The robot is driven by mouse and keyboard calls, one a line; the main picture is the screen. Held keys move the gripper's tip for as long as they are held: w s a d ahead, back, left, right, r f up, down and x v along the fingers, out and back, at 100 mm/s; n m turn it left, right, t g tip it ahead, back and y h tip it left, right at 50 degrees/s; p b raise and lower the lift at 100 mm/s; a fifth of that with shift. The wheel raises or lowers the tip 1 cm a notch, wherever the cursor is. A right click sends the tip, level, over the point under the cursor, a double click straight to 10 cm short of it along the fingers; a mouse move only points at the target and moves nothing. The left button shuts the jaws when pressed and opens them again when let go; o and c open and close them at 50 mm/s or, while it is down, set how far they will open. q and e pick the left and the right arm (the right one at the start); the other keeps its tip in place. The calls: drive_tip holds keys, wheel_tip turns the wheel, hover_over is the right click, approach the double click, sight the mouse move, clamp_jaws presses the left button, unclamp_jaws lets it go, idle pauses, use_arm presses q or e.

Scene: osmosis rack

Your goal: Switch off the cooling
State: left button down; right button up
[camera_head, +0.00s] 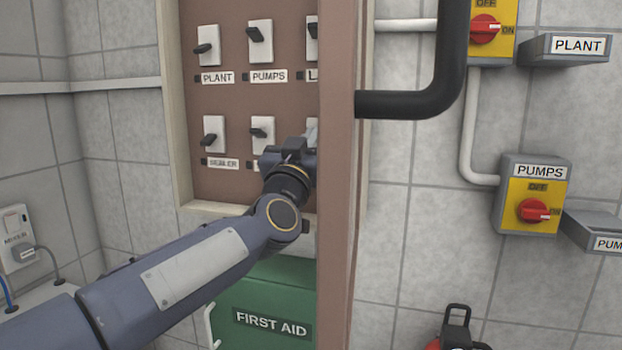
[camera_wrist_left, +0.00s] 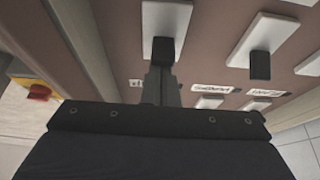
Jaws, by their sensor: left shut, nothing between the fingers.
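A brown switch panel (camera_head: 235,185) carries white plates with black levers in two rows. My left gripper (camera_head: 311,130) is at the right end of the lower row, partly hidden by the panel's side frame. In the left wrist view its fingers (camera_wrist_left: 160,86) are shut and empty, with their tips just at the black lever (camera_wrist_left: 163,51) of one switch; whether they touch it I cannot tell. No cooling label can be read; the labels near the gripper are hidden or too blurred. My right gripper is not in view.
The panel's side frame (camera_head: 338,230) and a black pipe (camera_head: 410,103) stand right of the gripper. A green first aid box (camera_head: 262,290) is below. Yellow boxes with red knobs, including the pumps isolator (camera_head: 533,190), are on the wall further right.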

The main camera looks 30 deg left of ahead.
use_arm(q)
drive_tip(key=s+d+f+t+b, duration=0.1)
drive_tip(key=s+f+b, duration=0.2)
drive_tip(key=s, duration=0.3)
drive_tip(key=shift+s+d+f+y, duration=0.25)
drive_tip(key=shift+s+f+y, duration=0.05)
drive_tip(key=shift+f, duration=0.45)
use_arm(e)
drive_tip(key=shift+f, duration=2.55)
